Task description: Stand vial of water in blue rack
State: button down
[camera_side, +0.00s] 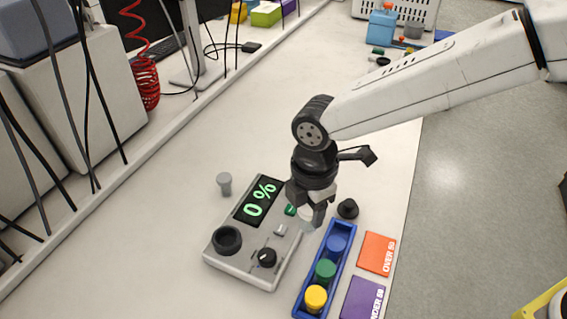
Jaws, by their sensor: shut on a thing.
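My gripper (313,213) points down and is shut on a small, pale, see-through vial (307,222). The fingers partly hide the vial, so its contents cannot be made out. The vial is between the grey instrument and the far end of the blue rack (345,262). The rack is long and narrow and lies to the right of the instrument. Vials with a blue cap (337,244), a green cap (326,270) and a yellow cap (316,297) stand in it.
The grey instrument (262,276) shows "0 %" on its display, with a black round well (227,240) and a knob. A black cap-like piece (347,209) stands beyond the rack. Orange (377,253) and purple (362,299) labelled pads lie right of it. A grey piece (224,183) stands left.

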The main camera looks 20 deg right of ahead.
jog(key=w+d+f+n, duration=0.3)
jog(key=d+f+n, duration=0.3)
jog(key=d, duration=0.4)
jog(key=shift+n, duration=0.4)
jog(key=shift+f, duration=0.15)
jog(key=shift+f, duration=1.7)
jog(key=shift+f, duration=0.6)
jog(key=shift+f, duration=0.35)
jog(key=shift+f, duration=0.8)
grip_release()
